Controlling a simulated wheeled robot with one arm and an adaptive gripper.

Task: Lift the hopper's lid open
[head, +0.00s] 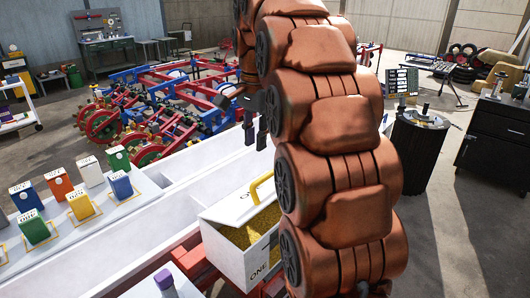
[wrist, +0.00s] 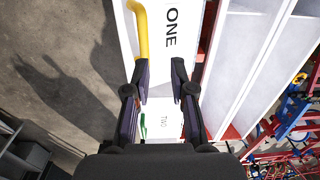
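The hopper marked ONE (head: 224,236) is a white box at lower centre in the head view, with yellow grain-like contents (head: 262,224) showing at its top. Its white lid panel (head: 232,206) bears ONE and a yellow handle (head: 262,183); how far it is tilted is hard to tell. In the wrist view the ONE panel (wrist: 185,60) is at top centre, with its yellow handle (wrist: 143,35) at its left edge. My gripper (head: 256,130) points down beyond the hopper, apart from the handle. Its fingers (wrist: 160,92) are spread and empty.
A white panel marked TWO (wrist: 165,122) with a green handle (wrist: 143,127) shows between my fingers. Seed bags (head: 80,205) stand on the left of a long white trough (head: 135,225). A red and blue planter frame (head: 150,100) lies behind. A black drum (head: 418,155) stands right.

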